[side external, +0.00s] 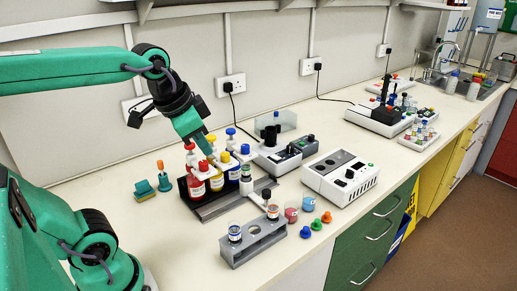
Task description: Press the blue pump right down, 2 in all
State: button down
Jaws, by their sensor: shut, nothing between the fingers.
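A dark rack (213,206) holds several pump bottles in two rows. Two blue pump heads show at its right end: a front blue pump (245,149) on a dark bottle with a white label, and a back blue pump (231,131). Red and yellow pumps stand left of them, including a front yellow pump (225,157) and a front red pump (203,165). My gripper (207,151) is shut and empty, tilted downward over the left part of the rack, left of both blue pumps. It partly hides the back row. I cannot tell whether it touches a pump.
A grey tube rack (252,244) with small jars stands in front, coloured caps (316,224) beside it. White instruments (340,178) stand to the right, a dark-topped device (284,152) behind. A green sponge (144,190) lies left. Bare bench lies at front left.

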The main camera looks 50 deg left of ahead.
jog(key=w+a+r+m+g, duration=0.2)
jog(key=w+a+r+m, duration=0.5)
jog(key=w, duration=0.4)
jog(key=m+g, duration=0.2)
jog(key=m, duration=0.6)
send_over(230, 130)
jog(key=shift+s+d+f, duration=0.1)
jog(key=shift+s+f, duration=0.1)
jog(key=shift+f, duration=0.35)
jog(key=shift+f, duration=0.2)
jog(key=f, duration=1.3)
jog(key=shift+w+f, duration=0.2)
jog(key=shift+f, duration=0.15)
jog(key=shift+f, duration=1.35)
